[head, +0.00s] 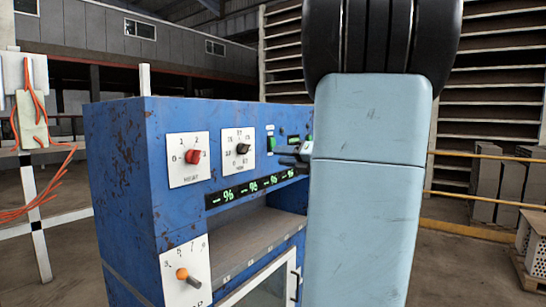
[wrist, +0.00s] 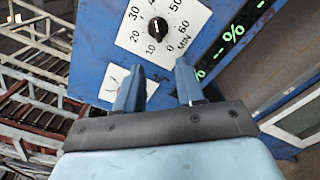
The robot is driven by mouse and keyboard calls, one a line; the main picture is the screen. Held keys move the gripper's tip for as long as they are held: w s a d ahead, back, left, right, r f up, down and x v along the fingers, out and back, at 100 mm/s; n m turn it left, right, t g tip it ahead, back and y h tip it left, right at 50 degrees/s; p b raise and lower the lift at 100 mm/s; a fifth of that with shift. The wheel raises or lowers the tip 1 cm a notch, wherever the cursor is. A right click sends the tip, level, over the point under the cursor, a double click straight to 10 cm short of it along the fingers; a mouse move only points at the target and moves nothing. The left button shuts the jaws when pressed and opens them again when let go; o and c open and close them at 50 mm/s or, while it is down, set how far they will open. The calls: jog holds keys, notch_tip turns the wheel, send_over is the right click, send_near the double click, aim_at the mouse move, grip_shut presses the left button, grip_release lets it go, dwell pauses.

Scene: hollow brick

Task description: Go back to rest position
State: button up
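My gripper (wrist: 156,88) shows in the wrist view with its two blue fingers apart and nothing between them. It faces the blue control cabinet (head: 122,165). Just beyond the fingertips is a white dial plate marked in minutes, with a black knob (wrist: 158,27). The fingers appear clear of this knob. A second white plate (wrist: 112,76) is partly hidden behind the left finger. In the head view my arm stands upright in front of the cabinet's right side, and my gripper is mostly hidden behind it.
The cabinet front has a red knob (head: 193,157), a black knob (head: 242,148), an orange knob (head: 182,274) and a green percent display (head: 250,188). An open recess lies below the display. Grey blocks (head: 486,182) stand at the right. Orange cables (head: 60,180) hang at the left.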

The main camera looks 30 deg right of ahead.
jog(key=shift+s+d, duration=0.15)
jog(key=shift+s, duration=0.3)
